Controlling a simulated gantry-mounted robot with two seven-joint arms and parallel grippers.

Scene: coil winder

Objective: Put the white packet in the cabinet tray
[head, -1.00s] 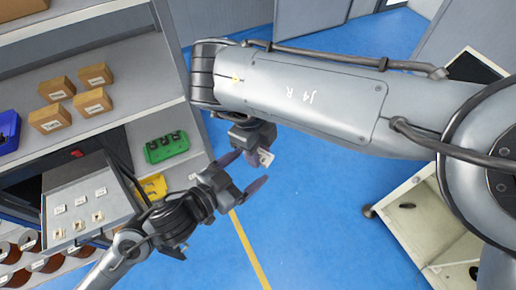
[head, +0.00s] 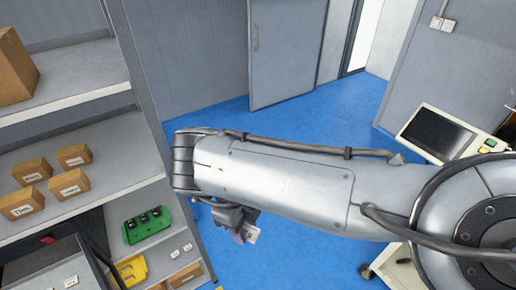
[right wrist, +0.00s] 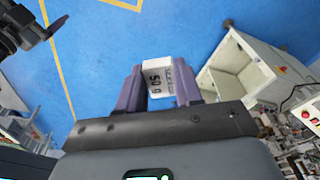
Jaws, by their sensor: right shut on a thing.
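The white packet (right wrist: 158,84), printed with dark lettering that includes "50", is clamped between the two purple fingers of my right gripper (right wrist: 160,72). In the head view, the packet (head: 252,234) shows as a small white piece below my right forearm, held above the blue floor. A grey tray (head: 52,272) with small white pieces on it shows at the lower left, cut off by the frame edge. My left gripper (right wrist: 42,24) shows only in part at the upper left of the right wrist view. Its finger opening is not clear.
Shelves at the left hold small brown boxes (head: 75,155), a green holder (head: 148,225) and a yellow piece (head: 130,271). A white open-fronted cabinet (right wrist: 232,75) stands on the floor at right. The blue floor (head: 300,262) between is clear.

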